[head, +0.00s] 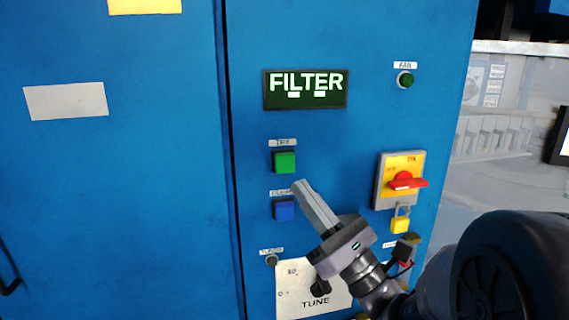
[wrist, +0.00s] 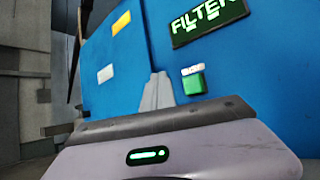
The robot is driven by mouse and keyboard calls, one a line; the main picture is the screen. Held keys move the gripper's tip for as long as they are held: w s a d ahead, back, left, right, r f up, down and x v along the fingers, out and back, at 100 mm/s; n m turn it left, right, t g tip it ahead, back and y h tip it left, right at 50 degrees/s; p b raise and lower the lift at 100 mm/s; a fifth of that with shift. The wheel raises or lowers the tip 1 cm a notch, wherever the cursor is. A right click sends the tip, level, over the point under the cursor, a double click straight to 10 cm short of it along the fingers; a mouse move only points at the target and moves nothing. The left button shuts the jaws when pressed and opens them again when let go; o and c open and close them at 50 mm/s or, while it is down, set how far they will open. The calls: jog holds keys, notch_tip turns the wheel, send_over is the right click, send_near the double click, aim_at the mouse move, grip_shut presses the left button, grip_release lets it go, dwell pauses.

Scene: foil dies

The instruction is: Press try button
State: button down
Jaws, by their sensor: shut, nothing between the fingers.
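The green square button (head: 284,162) is on the blue cabinet front, under a small white label that seems to read TRY. It also shows in the wrist view (wrist: 194,83), just right of my fingertips. My gripper (head: 298,187) is shut and empty. In the head view its tips appear just below and right of the green button, near the upper right of a blue button (head: 284,210). In the wrist view the shut fingers (wrist: 157,82) point toward the cabinet. I cannot tell how far the tips are from the panel.
A display (head: 305,89) reading FILTER is above the buttons. A red rotary switch (head: 405,181) on a yellow plate, with a yellow padlock (head: 400,222), is at right. A TUNE plate (head: 295,296) with a black knob is below. A green FAN button (head: 405,79) is at upper right.

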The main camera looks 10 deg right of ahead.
jog(key=p, duration=0.3)
send_near(279, 157)
jog(key=x, duration=0.4)
jog(key=shift+s+a+r, duration=0.1)
jog(key=shift+a+r, duration=0.15)
jog(key=shift+r, duration=0.1)
dwell(1.4)
jog(key=shift+w, duration=0.45)
jog(key=shift+w, duration=0.5)
dwell(0.4)
jog(key=shift+s, duration=0.9)
